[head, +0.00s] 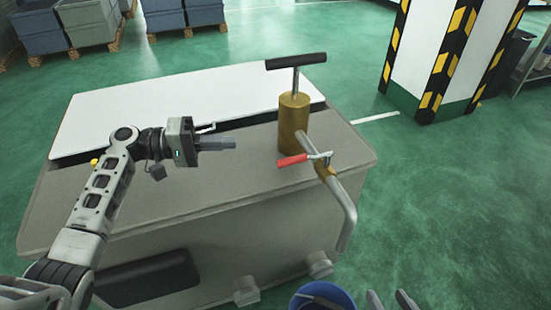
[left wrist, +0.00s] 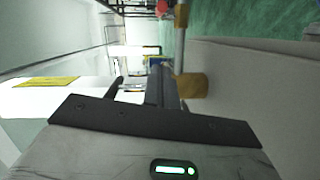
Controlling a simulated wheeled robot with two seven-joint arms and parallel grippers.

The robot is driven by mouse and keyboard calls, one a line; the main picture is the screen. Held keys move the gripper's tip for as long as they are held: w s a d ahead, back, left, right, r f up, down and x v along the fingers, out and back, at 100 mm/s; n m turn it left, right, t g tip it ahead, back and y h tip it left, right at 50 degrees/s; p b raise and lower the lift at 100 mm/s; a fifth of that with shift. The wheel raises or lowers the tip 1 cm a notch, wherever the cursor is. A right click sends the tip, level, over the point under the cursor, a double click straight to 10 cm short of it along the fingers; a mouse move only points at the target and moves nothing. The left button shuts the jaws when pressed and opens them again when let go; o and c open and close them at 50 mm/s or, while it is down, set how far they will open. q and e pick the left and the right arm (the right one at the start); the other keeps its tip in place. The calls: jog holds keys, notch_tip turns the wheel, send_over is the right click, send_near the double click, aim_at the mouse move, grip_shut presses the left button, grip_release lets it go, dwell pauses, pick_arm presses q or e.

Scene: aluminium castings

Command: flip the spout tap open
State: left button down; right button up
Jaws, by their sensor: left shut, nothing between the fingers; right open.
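A brass pump (head: 294,125) with a black T-handle (head: 297,61) stands on the grey cabinet. A bent grey spout (head: 345,205) comes from its lower part and hangs over the cabinet's edge. The tap on the spout has a red lever (head: 292,160), which lies crosswise to the pipe and points left. My left gripper (head: 233,143) is shut and empty, left of the pump and apart from the lever; its fingers also show in the left wrist view (left wrist: 155,85). My right gripper (head: 392,300) is open at the bottom edge, mostly out of frame.
A blue bucket (head: 325,295) is on the floor below the spout. A striped pillar (head: 440,50) stands at the back right.

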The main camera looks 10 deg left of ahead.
aim_at(305, 158)
pick_arm(q)
jog(key=shift+w+a+r+h, duration=0.1)
jog(key=shift+a+r+h, duration=0.15)
jog(key=shift+r, duration=0.3)
pick_arm(e)
jog(key=shift+s, duration=0.1)
pick_arm(q)
jog(key=shift+d, duration=0.15)
pick_arm(e)
jog(key=shift+f, duration=0.1)
pick_arm(q)
jog(key=d+f+p, duration=0.1)
jog(key=d+p, duration=0.1)
jog(key=d, duration=0.9)
jog(key=shift+d+f, duration=0.2)
jog(key=shift+d, duration=0.05)
pick_arm(e)
jog(key=shift+r, duration=0.45)
pick_arm(q)
jog(key=shift+t, duration=0.3)
pick_arm(e)
jog(key=shift+r, duration=0.15)
